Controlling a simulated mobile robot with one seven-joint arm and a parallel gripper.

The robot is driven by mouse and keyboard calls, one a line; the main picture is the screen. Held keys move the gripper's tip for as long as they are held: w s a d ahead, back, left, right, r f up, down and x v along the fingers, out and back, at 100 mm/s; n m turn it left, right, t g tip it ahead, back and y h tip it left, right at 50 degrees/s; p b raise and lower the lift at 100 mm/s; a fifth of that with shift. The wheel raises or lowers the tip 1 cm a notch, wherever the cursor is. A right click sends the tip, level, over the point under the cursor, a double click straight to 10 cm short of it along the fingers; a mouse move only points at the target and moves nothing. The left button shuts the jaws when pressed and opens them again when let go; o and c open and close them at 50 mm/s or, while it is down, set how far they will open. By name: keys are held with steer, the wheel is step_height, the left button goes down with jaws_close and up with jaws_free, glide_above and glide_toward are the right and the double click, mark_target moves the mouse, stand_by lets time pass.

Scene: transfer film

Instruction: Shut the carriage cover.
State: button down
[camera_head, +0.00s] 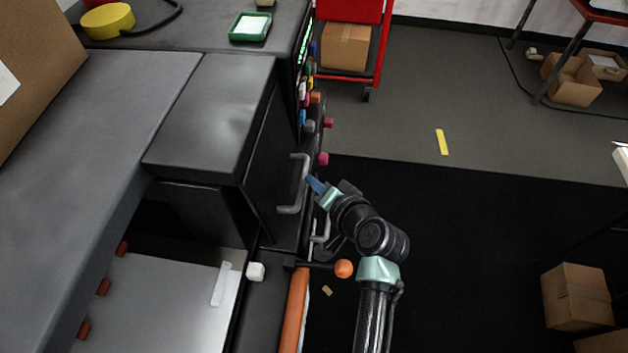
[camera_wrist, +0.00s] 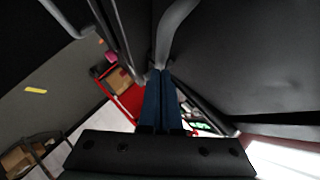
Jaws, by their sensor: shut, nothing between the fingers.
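The dark grey box-shaped part (camera_head: 212,115) at the centre left of the head view appears to be the carriage cover. Its dark side face carries a grey bar handle (camera_head: 297,184), which also shows at the top of the wrist view (camera_wrist: 176,28). My gripper (camera_head: 312,183) has blue fingers and is shut and empty, just right of the handle. In the wrist view the shut fingertips (camera_wrist: 160,74) lie close to the handle's lower end; I cannot tell whether they touch it. How far the cover stands open is unclear.
A pale flat plate (camera_head: 165,300) lies in the recess below the cover. An orange knob (camera_head: 344,268) and a second grey handle (camera_head: 320,231) are near my arm. Coloured knobs line the machine's side.

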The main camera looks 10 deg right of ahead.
mark_target(299, 186)
steer(key=shift+a+f, duration=0.15)
steer(key=shift+f, duration=0.05)
steer(key=a+b, duration=0.1)
steer(key=b, duration=0.1)
steer(key=a+f+y+b, duration=0.1)
steer(key=shift+w+f+m+t+b, duration=0.3)
steer(key=shift+m+b, duration=0.05)
steer(key=shift+m, duration=0.05)
steer(key=shift+a+r, duration=0.15)
steer(key=shift+a, duration=0.1)
